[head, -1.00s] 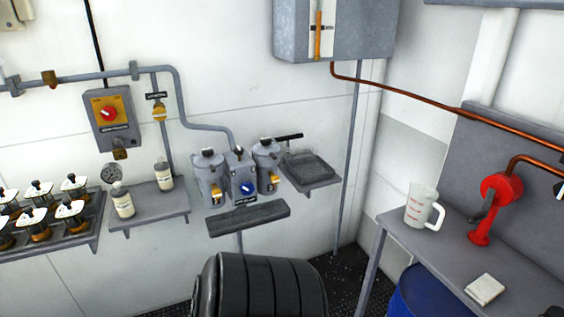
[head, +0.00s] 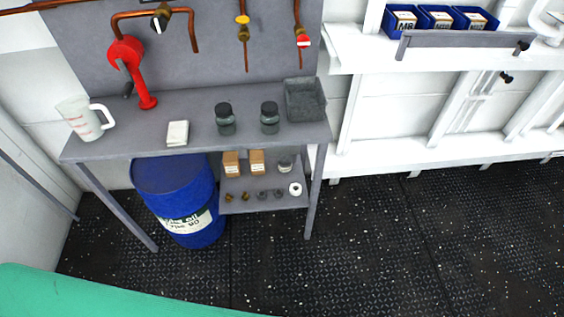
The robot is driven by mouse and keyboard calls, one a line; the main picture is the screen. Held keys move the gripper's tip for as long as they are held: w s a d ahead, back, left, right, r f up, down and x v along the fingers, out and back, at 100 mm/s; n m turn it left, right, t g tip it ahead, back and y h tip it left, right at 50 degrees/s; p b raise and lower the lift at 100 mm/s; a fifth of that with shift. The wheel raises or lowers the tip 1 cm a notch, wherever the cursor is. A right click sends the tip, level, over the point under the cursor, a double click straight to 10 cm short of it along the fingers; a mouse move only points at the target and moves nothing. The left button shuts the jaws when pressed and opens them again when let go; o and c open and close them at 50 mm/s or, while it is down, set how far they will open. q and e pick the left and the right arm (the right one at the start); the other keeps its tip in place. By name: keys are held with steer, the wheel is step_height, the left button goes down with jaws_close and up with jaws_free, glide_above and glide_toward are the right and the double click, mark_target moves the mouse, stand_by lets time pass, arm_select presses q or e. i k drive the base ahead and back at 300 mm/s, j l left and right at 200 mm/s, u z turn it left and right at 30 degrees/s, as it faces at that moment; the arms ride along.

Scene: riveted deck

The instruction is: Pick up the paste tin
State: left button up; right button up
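No label reading paste shows, so I cannot tell for sure which item is the paste tin. A small round pot with a dark lid (head: 285,163) stands on the low shelf under the bench, next to two tan boxes (head: 244,162). Two larger dark-lidded jars stand on the bench top, a left jar (head: 225,119) and a right jar (head: 269,118). Neither of my grippers is in view.
A blue drum (head: 176,190) stands beneath. Dark floor (head: 400,240) is open at right. A green surface (head: 80,295) fills the lower left.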

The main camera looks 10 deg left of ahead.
mark_target(284, 161)
steer(key=i+l+u, duration=0.1)
steer(key=u, duration=0.3)
steer(key=i+l+u, duration=0.1)
steer(key=u, duration=0.25)
steer(key=l+u, duration=0.4)
steer(key=i+l+u, duration=0.1)
steer(key=u, duration=0.25)
